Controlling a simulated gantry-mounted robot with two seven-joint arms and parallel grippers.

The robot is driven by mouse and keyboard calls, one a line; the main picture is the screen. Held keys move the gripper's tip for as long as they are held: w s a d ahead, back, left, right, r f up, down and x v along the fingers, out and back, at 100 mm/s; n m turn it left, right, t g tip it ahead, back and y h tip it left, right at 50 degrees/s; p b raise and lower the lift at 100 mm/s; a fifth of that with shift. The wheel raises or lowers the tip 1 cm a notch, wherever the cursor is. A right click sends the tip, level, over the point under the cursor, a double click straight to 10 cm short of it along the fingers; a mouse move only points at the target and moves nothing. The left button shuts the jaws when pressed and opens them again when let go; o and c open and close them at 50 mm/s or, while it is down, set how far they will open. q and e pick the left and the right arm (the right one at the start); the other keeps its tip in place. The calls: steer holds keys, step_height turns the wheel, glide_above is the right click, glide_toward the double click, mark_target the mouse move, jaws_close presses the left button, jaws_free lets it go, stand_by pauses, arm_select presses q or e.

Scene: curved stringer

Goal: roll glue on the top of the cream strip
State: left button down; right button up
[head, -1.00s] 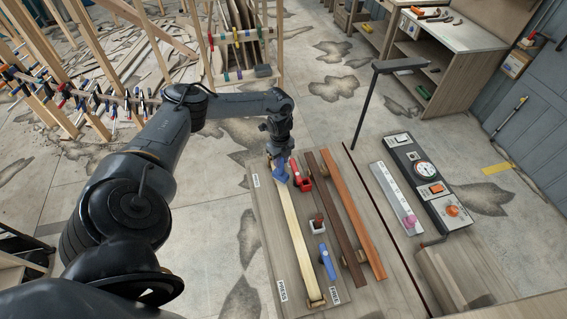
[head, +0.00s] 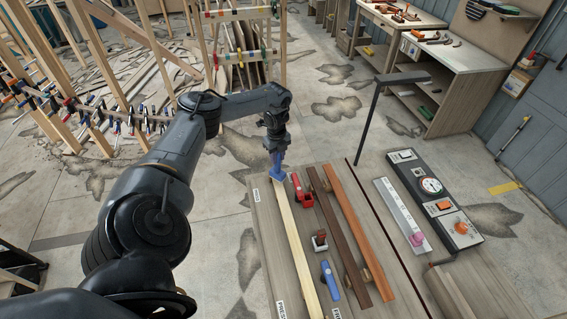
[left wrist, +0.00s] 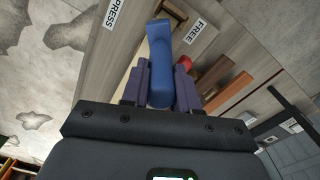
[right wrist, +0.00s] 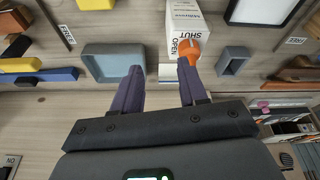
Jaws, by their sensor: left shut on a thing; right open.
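The cream strip (head: 293,245) lies lengthwise on the left part of the bench in the head view. My left gripper (head: 276,150) is shut on a blue-handled tool (head: 277,170) at the strip's far end. Whether the tool touches the strip's top is unclear. In the left wrist view the blue handle (left wrist: 160,62) stands between the fingers and hides much beyond it; no roller shows clearly. My right gripper (right wrist: 160,85) shows only in the right wrist view, open and empty, before a white container with an orange part (right wrist: 190,58).
Right of the strip are a red tool (head: 302,188), another blue tool (head: 330,281), a dark brown strip (head: 340,235) and an orange-brown strip (head: 360,235). A lamp post (head: 367,125) and control panel (head: 432,190) stand further right. A grey-blue tray (right wrist: 113,62) lies near the right gripper.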

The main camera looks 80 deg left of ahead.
arm_select(q)
step_height(320, 180, up, 2)
steer(key=shift+r+p, duration=0.25)
steer(key=shift+p, duration=0.45)
step_height(320, 180, up, 4)
steer(key=p, duration=0.4)
steer(key=shift+r, duration=0.2)
arm_select(e)
step_height(320, 180, up, 7)
steer(key=shift+d, duration=0.15)
steer(key=shift+f, duration=0.15)
